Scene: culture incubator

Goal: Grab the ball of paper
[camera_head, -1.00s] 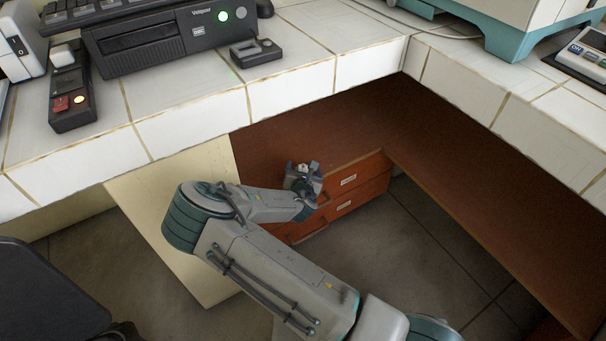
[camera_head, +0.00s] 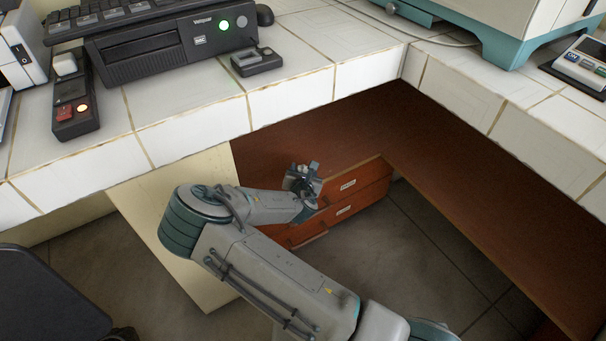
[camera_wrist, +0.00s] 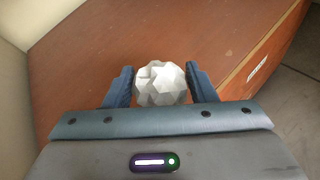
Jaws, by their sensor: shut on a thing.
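The ball of paper (camera_wrist: 161,84) is white and crumpled, with faceted sides. In the wrist view it sits between the two blue fingers of my gripper (camera_wrist: 160,86), which are shut on it. In the head view my gripper (camera_head: 303,178) is small, under the counter, in front of the brown wooden panel. A small pale spot between the fingers there is too small to make out clearly.
Orange-brown drawers (camera_head: 343,200) with white labels stand right beside my gripper. A white tiled counter (camera_head: 290,105) overhangs the space. A cream panel (camera_head: 180,215) stands to the left. A black chair (camera_head: 45,300) is at lower left. Grey floor is clear at right.

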